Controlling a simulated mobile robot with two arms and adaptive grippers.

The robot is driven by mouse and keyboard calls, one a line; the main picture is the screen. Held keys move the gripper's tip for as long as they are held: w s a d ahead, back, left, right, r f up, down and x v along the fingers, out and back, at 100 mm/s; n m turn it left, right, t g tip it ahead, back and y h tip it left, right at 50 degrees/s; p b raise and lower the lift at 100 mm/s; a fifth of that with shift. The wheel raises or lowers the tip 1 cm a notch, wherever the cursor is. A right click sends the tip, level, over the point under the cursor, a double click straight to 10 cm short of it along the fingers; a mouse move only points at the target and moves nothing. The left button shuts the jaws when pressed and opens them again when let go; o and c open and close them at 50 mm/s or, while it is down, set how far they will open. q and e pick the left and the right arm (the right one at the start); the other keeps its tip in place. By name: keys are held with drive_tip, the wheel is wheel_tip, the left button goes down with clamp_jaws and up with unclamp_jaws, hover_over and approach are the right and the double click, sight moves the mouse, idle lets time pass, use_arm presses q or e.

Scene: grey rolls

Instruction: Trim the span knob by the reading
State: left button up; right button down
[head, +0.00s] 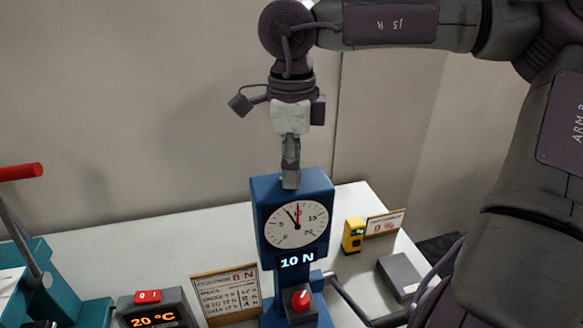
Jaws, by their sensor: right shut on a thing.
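A blue gauge (265,222) stands upright on the white table, with a round white dial (297,228) and a lit display (297,261) reading 10 N. The dial has a black needle left of the top and a red one near 10. Below the display is a red knob (300,299) with a white mark, probably the span knob; no gripper touches it. My right gripper (290,178) points down at the gauge's top, shut on what looks like a small grey piece; whether that piece joins the gauge is unclear. My left gripper is out of view.
A card (226,292) with 8 N and a small table leans left of the gauge. A box (155,310) reads 20 °C. A yellow meter (354,235), another card (385,223) and a grey box (399,276) are right. A red-handled lever (20,172) rises far left.

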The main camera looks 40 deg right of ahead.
drive_tip(key=shift+n, duration=0.5)
drive_tip(key=c, duration=0.8)
unclamp_jaws()
drive_tip(key=shift+c, duration=0.2)
wheel_tip(320, 180, up, 12)
